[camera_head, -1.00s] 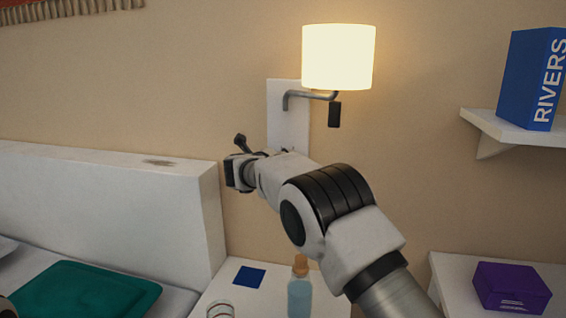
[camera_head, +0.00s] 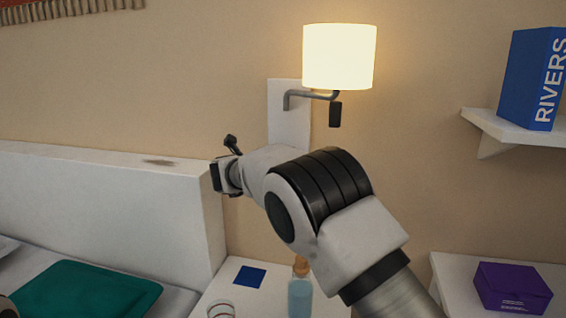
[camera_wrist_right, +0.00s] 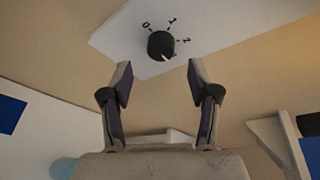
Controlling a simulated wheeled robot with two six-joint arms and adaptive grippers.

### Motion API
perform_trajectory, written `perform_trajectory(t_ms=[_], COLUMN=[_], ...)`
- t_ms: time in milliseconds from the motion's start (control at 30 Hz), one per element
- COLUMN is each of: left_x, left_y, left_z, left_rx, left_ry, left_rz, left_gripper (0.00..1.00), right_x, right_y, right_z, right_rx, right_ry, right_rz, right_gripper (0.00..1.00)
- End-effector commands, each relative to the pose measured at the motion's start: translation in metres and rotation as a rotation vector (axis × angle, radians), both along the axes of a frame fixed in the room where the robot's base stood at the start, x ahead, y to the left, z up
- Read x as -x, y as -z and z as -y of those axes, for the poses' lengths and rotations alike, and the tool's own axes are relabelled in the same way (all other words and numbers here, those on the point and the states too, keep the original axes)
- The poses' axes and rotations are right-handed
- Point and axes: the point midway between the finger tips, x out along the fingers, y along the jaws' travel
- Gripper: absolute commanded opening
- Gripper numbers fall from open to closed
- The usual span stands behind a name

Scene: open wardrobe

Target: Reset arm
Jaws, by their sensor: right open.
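My right arm (camera_head: 315,205) reaches from the lower right toward the wall in the head view, its wrist left of the wall lamp's white plate (camera_head: 290,115). The lamp (camera_head: 340,57) is lit. In the right wrist view my right gripper (camera_wrist_right: 160,76) is open and empty, its two fingers apart. Beyond the fingertips is a black knob (camera_wrist_right: 160,45) on the white plate marked 0, 1 and 2. The knob shows between and above the tips, with no visible contact. Its pale mark points to the lower right. My left gripper is not in view.
A white headboard (camera_head: 100,190) stands left of the arm. Below are a bottle (camera_head: 300,292), a blue square (camera_head: 250,276) and a striped cup (camera_head: 221,309) on a white top. A shelf (camera_head: 515,130) with a blue book (camera_head: 533,80) and a purple box (camera_head: 511,287) are right.

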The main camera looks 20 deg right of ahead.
Motion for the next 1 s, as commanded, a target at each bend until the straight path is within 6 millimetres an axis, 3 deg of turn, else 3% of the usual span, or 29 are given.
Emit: perform_trajectory(t_ms=[200,633,1000], left_x=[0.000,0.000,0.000], left_y=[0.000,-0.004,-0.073], left_z=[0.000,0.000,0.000], left_rx=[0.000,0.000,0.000], left_ry=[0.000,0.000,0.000], left_rz=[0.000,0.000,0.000], left_gripper=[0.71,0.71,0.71], right_x=[0.020,0.020,0.020], right_y=[-0.006,-0.010,-0.078], right_z=[-0.021,-0.021,-0.021], right_rx=[0.000,-0.002,-0.002], right_ry=[0.000,0.001,0.001], right_rz=[0.000,0.000,0.000], right_gripper=[0.61,0.61,0.61])
